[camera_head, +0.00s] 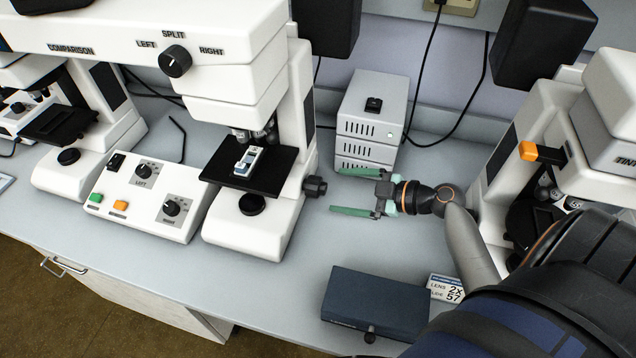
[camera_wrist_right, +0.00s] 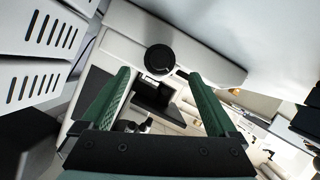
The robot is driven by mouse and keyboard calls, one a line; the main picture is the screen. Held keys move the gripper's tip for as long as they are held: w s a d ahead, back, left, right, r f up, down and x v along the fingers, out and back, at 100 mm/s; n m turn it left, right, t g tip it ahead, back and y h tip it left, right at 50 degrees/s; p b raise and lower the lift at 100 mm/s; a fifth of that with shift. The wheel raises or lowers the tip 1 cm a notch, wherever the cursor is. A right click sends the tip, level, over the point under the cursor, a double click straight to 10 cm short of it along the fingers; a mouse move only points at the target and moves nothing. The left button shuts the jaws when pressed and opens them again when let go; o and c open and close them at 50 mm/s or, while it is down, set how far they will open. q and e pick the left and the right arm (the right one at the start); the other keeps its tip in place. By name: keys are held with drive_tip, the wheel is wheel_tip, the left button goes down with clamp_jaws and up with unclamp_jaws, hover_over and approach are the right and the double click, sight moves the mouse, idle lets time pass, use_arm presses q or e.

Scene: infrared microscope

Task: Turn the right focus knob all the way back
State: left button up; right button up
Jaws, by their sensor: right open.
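The right focus knob (camera_head: 315,187) is a black knob on the right side of the white comparison microscope (camera_head: 245,222), low on its base. It also shows as a round black disc in the right wrist view (camera_wrist_right: 159,59), ahead of the fingers and roughly between their lines. My right gripper (camera_head: 343,190) has green fingers spread apart, pointing left at the knob. It is open and empty, with a small gap between the fingertips and the knob. My left gripper is not in view. The knob's turn position cannot be told.
A white slotted box (camera_head: 371,112) stands behind my right gripper. A dark blue case (camera_head: 375,305) and a printed card (camera_head: 445,289) lie in front. The black stage (camera_head: 217,166) is left of the knob, beside a control box (camera_head: 120,205). Another microscope (camera_head: 525,115) stands at right.

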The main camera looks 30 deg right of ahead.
sight(326, 188)
drive_tip(key=x, duration=0.7)
drive_tip(key=shift+w+f+p, duration=0.1)
drive_tip(key=shift+w+p, duration=0.1)
drive_tip(key=shift+p, duration=0.2)
drive_tip(key=shift+c, duration=0.3)
drive_tip(key=c, duration=1.3)
